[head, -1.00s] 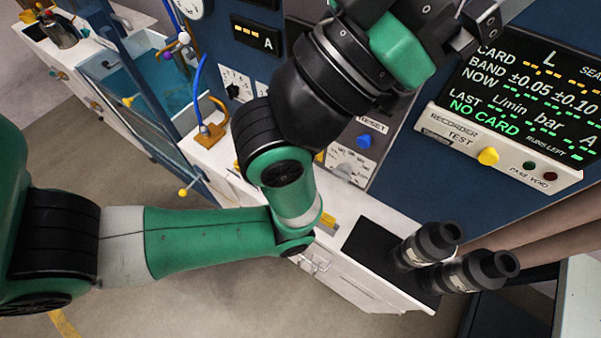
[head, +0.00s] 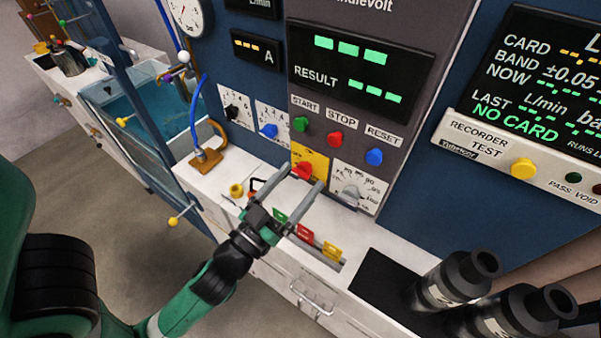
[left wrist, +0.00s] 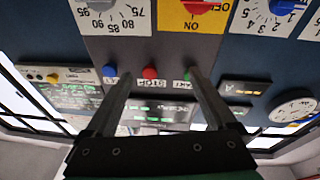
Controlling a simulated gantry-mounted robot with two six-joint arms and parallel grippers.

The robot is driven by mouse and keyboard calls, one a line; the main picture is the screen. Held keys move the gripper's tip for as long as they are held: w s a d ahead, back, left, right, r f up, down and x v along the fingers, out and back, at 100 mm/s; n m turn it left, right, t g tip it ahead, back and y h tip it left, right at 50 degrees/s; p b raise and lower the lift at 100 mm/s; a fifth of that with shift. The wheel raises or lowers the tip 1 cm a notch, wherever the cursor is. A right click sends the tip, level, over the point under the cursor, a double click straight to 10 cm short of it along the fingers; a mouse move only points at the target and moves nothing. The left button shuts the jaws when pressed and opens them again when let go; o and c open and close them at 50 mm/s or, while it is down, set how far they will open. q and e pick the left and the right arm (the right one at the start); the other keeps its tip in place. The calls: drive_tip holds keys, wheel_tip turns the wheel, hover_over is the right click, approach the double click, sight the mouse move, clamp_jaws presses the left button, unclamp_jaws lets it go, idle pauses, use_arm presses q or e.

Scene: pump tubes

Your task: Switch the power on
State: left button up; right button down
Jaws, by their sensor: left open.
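The power switch is a red knob (head: 304,170) on a yellow plate (head: 318,158) on the grey panel, below the green start button. In the left wrist view the red knob (left wrist: 208,5) is at the top edge, on the yellow plate (left wrist: 180,12) lettered ON and OFF. My left gripper (head: 303,177) is open, its two fingers reaching toward the plate with the knob between their tips in the head view. Whether they touch it I cannot tell. In the left wrist view the fingers (left wrist: 160,78) are apart and empty. My right gripper is not in view.
Green start (head: 300,124), red stop (head: 334,139) and blue reset (head: 374,156) buttons sit above the switch. A grey dial (head: 350,193) is right of it. Coloured tags (head: 305,233) stand on the white bench below. Black cylinders (head: 455,280) stand at right.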

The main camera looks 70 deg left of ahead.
sight(301, 171)
use_arm(q)
drive_tip(key=s+a+f+g, duration=0.1)
drive_tip(key=s+f+g, duration=0.2)
drive_tip(key=s+f, duration=0.4)
drive_tip(key=p+x, duration=0.2)
drive_tip(key=x, duration=0.1)
drive_tip(key=p+x, duration=0.1)
drive_tip(key=x, duration=0.3)
drive_tip(key=shift+w+d+r+p, duration=0.1)
drive_tip(key=shift+w+d+p, duration=0.05)
drive_tip(key=shift+w+p, duration=0.25)
drive_tip(key=x, duration=0.4)
drive_tip(key=shift+w+f, duration=0.25)
drive_tip(key=shift+w+a+f, duration=0.1)
drive_tip(key=shift+w+a, duration=0.25)
drive_tip(key=shift+a, duration=0.05)
drive_tip(key=c, duration=1.4)
